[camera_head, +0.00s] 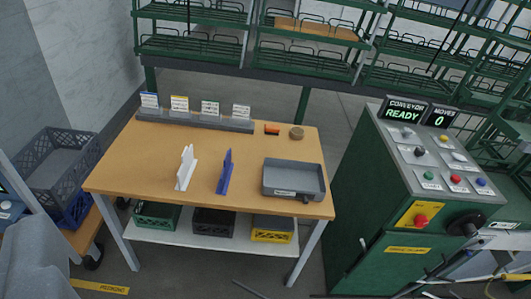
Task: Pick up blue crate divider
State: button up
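A blue crate divider (225,173) stands upright on the wooden table (135,172), near the middle of its front half. It looks like a thin panel seen nearly edge-on. A similar white divider (186,169) stands just to its left, with a small gap between them. A grey tray (293,190) lies to the right of the blue divider, apart from it. My gripper is not in view. Nothing hides the blue divider.
A card holder (195,121) with several labelled cards lines the table's back edge. An orange item (272,128) and a brown roll (296,132) lie behind the tray. Crates sit on the lower shelf (183,228). A green control cabinet (360,210) stands right; a dark crate (62,170) stands left.

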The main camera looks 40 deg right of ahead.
aim_at(222, 187)
jog(key=z, duration=0.55)
jog(key=i, duration=0.95)
jog(key=z, duration=0.75)
jog(key=i, duration=0.3)
jog(key=z, duration=0.3)
jog(key=k, duration=0.9)
jog(key=z, duration=0.15)
jog(key=i, duration=0.9)
jog(key=u, duration=0.05)
